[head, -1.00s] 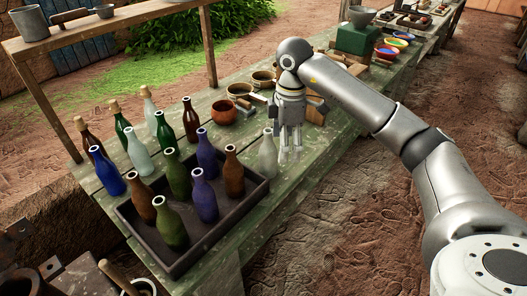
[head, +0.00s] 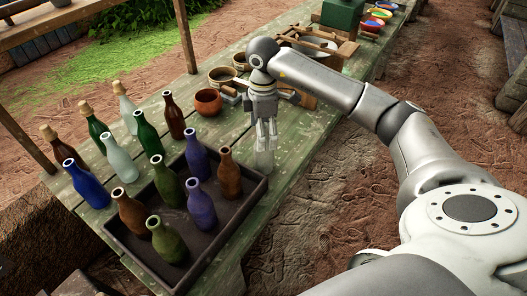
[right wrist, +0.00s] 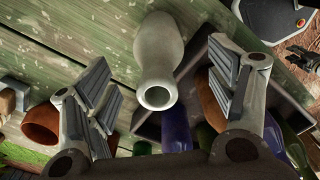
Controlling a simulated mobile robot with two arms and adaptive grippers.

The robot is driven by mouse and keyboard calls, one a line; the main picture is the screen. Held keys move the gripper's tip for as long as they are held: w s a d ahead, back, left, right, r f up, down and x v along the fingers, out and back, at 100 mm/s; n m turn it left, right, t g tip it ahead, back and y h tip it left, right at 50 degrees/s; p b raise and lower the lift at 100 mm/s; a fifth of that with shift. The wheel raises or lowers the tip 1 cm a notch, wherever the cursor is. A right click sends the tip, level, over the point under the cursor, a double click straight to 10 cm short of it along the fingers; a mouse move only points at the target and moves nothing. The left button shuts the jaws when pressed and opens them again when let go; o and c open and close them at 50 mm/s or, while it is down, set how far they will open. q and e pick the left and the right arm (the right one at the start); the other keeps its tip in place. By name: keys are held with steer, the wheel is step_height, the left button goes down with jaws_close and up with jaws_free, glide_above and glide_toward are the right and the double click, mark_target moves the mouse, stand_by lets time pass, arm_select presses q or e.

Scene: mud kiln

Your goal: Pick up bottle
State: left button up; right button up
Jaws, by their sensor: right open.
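A pale, clear glass bottle (head: 264,163) stands upright on the green plank table, just right of the dark tray. My right gripper (head: 266,146) points down at it and hides its upper part in the head view. In the right wrist view the bottle (right wrist: 158,50) shows its open mouth towards the camera, in the gap between the fingers. The right gripper (right wrist: 163,88) is open, with a finger on each side of the bottle and space between.
The dark tray (head: 232,219) beside the bottle holds brown, green and blue bottles. More bottles, some corked, stand behind it, including a pale one (head: 120,159). A terracotta pot (head: 208,102) and bowls (head: 222,77) lie farther back. Bare table lies right of the gripper.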

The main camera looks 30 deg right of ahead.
arm_select(q)
steer(key=w+r, duration=0.1)
steer(key=w+p, duration=0.1)
steer(key=w, duration=0.1)
steer(key=shift+d+r, duration=0.15)
steer(key=shift+r, duration=0.2)
arm_select(e)
step_height(320, 180, down, 5)
steer(key=shift+w+f, duration=0.1)
steer(key=c, duration=1.3)
arm_select(q)
steer(key=shift+s, duration=0.6)
steer(key=shift+f, duration=0.1)
arm_select(e)
steer(key=shift+r, duration=0.2)
